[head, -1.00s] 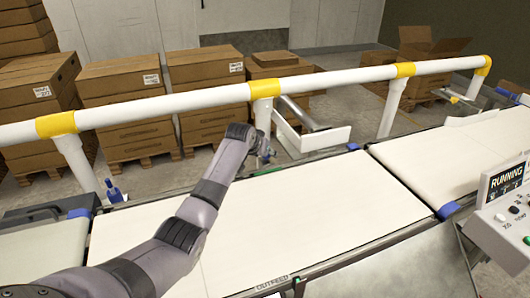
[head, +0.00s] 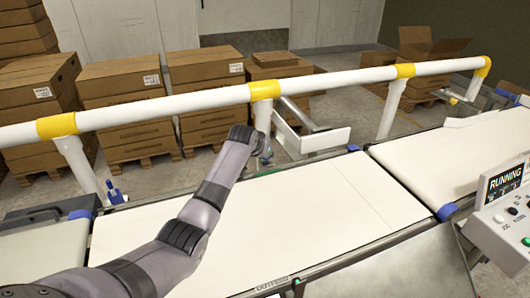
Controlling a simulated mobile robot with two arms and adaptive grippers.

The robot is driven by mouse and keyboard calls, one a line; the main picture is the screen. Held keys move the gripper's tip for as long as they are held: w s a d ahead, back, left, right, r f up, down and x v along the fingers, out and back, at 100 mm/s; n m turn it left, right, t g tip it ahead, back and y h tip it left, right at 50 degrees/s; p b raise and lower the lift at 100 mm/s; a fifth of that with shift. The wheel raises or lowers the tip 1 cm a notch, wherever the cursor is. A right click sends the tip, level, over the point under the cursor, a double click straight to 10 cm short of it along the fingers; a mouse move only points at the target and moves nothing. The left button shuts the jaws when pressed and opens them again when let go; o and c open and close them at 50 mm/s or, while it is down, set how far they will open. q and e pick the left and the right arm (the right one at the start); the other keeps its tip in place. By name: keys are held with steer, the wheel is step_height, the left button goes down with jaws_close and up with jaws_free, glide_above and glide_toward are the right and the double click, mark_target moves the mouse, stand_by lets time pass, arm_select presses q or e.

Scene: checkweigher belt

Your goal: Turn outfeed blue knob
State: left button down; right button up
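A blue knob (head: 115,193) stands on the far side of the belt at the left, near the foot of a rail post. My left arm reaches from the lower left across the outfeed belt (head: 290,215). My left gripper (head: 266,152) is at the belt's far edge, below the rail, well right of the blue knob. My wrist mostly hides its fingers, so I cannot tell what they touch. My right gripper is out of view.
A white rail (head: 335,80) with yellow joints runs along the far side. A white bracket (head: 312,138) is just right of my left gripper. A control box (head: 505,225) reading RUNNING stands at the right. Stacked cartons (head: 125,90) are behind the rail.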

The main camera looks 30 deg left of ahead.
arm_select(q)
steer(key=shift+d+r+n+y+p, duration=0.2)
steer(key=shift+n+y+p, duration=0.5)
steer(key=shift+n+p, duration=0.3)
steer(key=shift+f+n+g+y, duration=0.15)
steer(key=shift+n+g+y, duration=0.25)
steer(key=shift+n+y, duration=0.25)
steer(key=shift+w+d+f+n+g+y+b, duration=0.15)
steer(key=shift+n+g+y+b, duration=0.25)
steer(key=shift+n+y+b, duration=0.6)
steer(key=shift+n+g+b, duration=0.3)
steer(key=shift+n+b, duration=0.1)
steer(key=shift+n, duration=0.45)
steer(key=shift+n+g+y+b, duration=0.4)
steer(key=shift+n+y+b, duration=0.05)
steer(key=shift+n+b, duration=0.3)
steer(key=c, duration=1.3)
jaws_free()
